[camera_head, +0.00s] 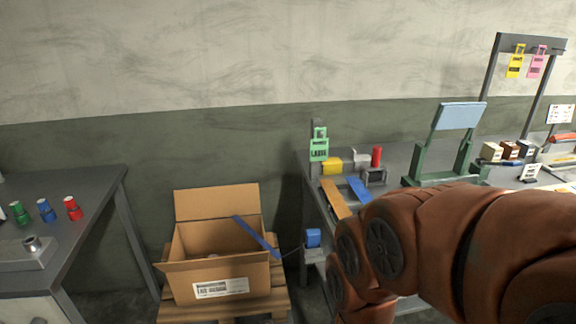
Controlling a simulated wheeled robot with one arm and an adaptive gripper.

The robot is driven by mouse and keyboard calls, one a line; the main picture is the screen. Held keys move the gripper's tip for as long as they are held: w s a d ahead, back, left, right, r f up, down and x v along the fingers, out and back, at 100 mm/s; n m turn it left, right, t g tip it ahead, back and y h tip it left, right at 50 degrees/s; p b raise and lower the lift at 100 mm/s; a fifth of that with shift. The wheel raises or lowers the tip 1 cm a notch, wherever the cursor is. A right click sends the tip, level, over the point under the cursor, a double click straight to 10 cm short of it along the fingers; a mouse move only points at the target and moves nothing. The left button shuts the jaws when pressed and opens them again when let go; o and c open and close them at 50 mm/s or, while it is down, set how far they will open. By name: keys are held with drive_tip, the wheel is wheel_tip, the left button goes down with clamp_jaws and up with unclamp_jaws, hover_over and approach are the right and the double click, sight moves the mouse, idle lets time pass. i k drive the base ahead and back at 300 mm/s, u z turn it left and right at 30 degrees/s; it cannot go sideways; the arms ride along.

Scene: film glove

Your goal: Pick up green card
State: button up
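The green card (319,150) hangs upright at the left end of the right-hand workbench, against a dark post. It has dark print and a cut-out at its top. My brown arm fills the lower right of the view, to the right of and below the card, and apart from it in the picture. My gripper does not show, so I cannot see its fingers or what they hold.
A yellow card (516,61) and a pink card (538,62) hang on a dark frame at upper right. The right workbench (400,158) carries a green stand, a red cylinder and small blocks. An open cardboard box (185,275) sits on a pallet. A left table (85,185) holds coloured spools.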

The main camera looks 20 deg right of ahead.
sight(319, 146)
drive_tip(key=u, duration=0.15)
drive_tip(key=k, duration=0.55)
drive_tip(key=u, duration=1.2)
drive_tip(key=i, duration=1.4)
drive_tip(key=z, duration=0.9)
drive_tip(key=i, duration=0.5)
drive_tip(key=z, duration=0.65)
